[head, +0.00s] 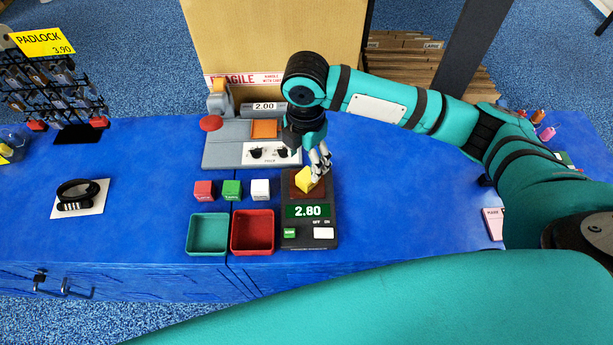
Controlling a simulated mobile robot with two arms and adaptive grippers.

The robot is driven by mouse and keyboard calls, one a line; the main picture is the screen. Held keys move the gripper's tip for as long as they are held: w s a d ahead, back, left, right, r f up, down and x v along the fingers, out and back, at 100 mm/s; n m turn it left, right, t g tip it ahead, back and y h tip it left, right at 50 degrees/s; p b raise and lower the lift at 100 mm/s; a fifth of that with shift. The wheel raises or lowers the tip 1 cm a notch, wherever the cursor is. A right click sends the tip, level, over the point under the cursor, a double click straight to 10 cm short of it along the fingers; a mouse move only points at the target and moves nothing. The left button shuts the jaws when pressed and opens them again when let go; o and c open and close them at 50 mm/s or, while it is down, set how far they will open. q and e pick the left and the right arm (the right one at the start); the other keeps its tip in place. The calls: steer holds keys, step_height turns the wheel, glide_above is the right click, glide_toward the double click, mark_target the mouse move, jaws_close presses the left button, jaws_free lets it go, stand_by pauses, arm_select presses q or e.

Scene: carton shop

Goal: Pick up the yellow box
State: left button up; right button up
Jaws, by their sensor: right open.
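The yellow box (304,180) is a small cube on the dark red pan of a black scale (309,233) whose display reads 2.80. My right gripper (319,172) comes down from above and sits at the box's right side, with its fingers partly covering it. Its fingers are open. I cannot tell whether a finger touches the box. The left gripper does not show.
A red cube (204,190), a green cube (231,189) and a white cube (260,189) stand left of the scale. A green tray (207,250) and a red tray (252,249) lie in front. A grey machine (226,148) stands behind. The blue counter right of the scale is mostly clear.

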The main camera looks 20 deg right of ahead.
mark_target(307, 175)
step_height(307, 175, down, 4)
steer(key=shift+f, duration=0.15)
steer(key=shift+w+f, duration=0.1)
steer(key=shift+f, duration=0.2)
steer(key=f, duration=0.3)
steer(key=shift+w+d+f, duration=0.25)
steer(key=shift+f, duration=0.55)
steer(key=c, duration=1.2)
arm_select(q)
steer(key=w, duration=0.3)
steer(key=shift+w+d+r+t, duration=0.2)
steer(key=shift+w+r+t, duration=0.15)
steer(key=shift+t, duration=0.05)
arm_select(e)
steer(key=shift+c, duration=0.2)
steer(key=shift+r, duration=0.15)
